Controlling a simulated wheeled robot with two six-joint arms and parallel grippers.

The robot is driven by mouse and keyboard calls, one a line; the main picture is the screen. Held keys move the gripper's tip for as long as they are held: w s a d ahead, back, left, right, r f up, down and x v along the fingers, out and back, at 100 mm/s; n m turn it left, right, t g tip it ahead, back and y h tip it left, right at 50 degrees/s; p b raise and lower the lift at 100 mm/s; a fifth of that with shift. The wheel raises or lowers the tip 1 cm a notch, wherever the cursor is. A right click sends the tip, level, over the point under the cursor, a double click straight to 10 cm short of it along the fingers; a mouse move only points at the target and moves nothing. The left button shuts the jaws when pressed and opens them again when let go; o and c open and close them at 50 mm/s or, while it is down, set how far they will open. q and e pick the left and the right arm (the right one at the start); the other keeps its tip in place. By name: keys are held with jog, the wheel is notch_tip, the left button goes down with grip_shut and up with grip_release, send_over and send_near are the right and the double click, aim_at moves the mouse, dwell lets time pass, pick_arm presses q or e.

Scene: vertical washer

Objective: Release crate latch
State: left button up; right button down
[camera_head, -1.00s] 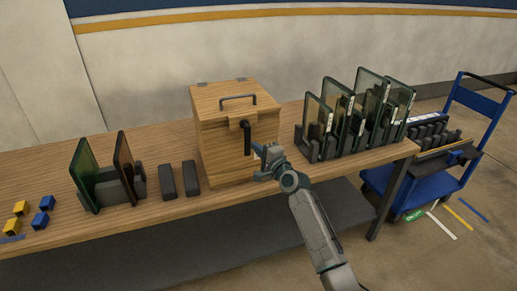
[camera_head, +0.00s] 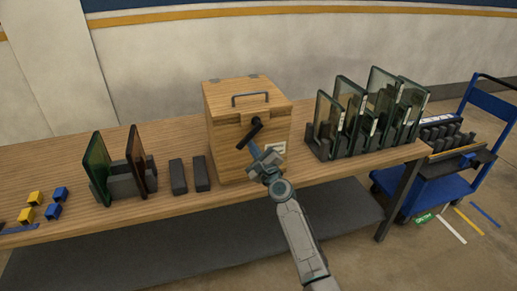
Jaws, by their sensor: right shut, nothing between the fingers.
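A wooden crate (camera_head: 228,145) with a lid (camera_head: 225,90) stands on the table, and its lid looks closed. A dark handle (camera_head: 251,99) is on top of the lid. The black latch lever (camera_head: 248,137) is on the crate's front, tilted with its lower end to the left. My right gripper (camera_head: 254,149) is shut and empty, just at the lower right of the lever. I cannot tell whether its tips touch the lever. A pale label (camera_head: 276,148) shows on the front, right of the gripper. My left gripper is not in view.
Glass panes in a dark rack (camera_head: 318,148) stand right of the crate. Two dark blocks (camera_head: 178,177) and upright panes in holders (camera_head: 97,165) are on the left. Small yellow and blue blocks (camera_head: 53,211) lie at far left. A blue cart (camera_head: 432,190) stands beyond the table's right end.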

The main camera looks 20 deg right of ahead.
aim_at(242, 141)
jog(key=m, duration=0.2)
jog(key=a+r+m+h, duration=0.1)
jog(key=a+m+p, duration=0.1)
jog(key=m, duration=0.1)
jog(key=shift+a+r+m+t, duration=0.25)
jog(key=shift+r+m+t, duration=0.05)
jog(key=shift+r+t, duration=0.1)
jog(key=shift+a+r+m+h+p, duration=0.2)
jog(key=shift+r+m+h, duration=0.15)
jog(key=shift+m, duration=0.5)
jog(key=shift+a+r+m+h+p, duration=0.2)
jog(key=shift+a+r+m+h, duration=0.15)
jog(key=shift+m, duration=0.55)
jog(key=shift+a+r+m+h+p, duration=0.1)
jog(key=shift+r+m+h+p, duration=0.25)
jog(key=shift+m, duration=0.5)
jog(key=shift+f+h, duration=0.1)
jog(key=shift+h, duration=0.15)
